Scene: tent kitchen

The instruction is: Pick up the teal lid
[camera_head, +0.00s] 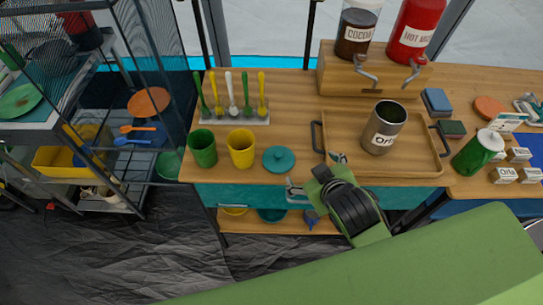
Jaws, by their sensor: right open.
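The teal lid (279,159) is round, with a knob on top, and lies on the wooden counter near its front edge. It is right of the yellow cup (241,148) and left of the wooden tray (426,160). My right gripper (315,172) is just right of the lid and toward the front edge. Its fingers are spread apart with nothing between them. The lid is apart from the fingers in the picture, though the gripper's height above the counter is hard to tell. My left gripper is not in view.
A green cup (203,148) stands left of the yellow cup. A rack of spoons (235,117) is behind the cups. A metal tumbler (383,128) stands in the tray. Two dispensers stand on a wooden box (345,78) at the back. Bare counter lies behind the lid.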

